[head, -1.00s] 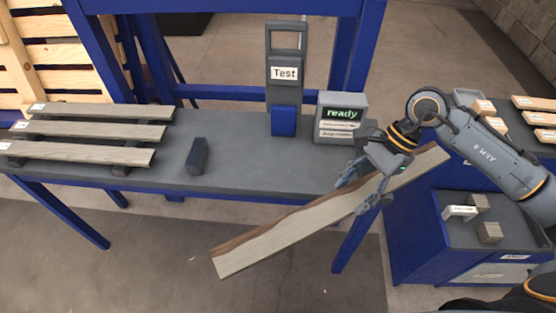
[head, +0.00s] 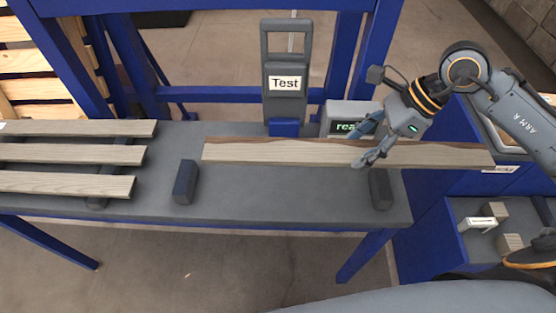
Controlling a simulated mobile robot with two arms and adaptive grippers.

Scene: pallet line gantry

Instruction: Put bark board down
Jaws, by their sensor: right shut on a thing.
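The bark board (head: 280,151) is a long pale wooden plank with a dark brown bark edge along its far side. My right gripper (head: 370,150) is shut on it, right of its middle. The board runs nearly level across the picture over the grey bench (head: 270,203). Its left end is above and right of a dark support block (head: 185,182). It passes over a second dark block (head: 381,188) on the right. I cannot tell whether it touches the blocks. My left gripper is not in view.
A grey stand marked Test (head: 284,82) rises behind the board. A display box (head: 350,112) is partly hidden by my right gripper. Several planks (head: 70,155) lie at the left. A blue cabinet with small blocks (head: 495,212) stands at the right. Blue gantry posts stand behind.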

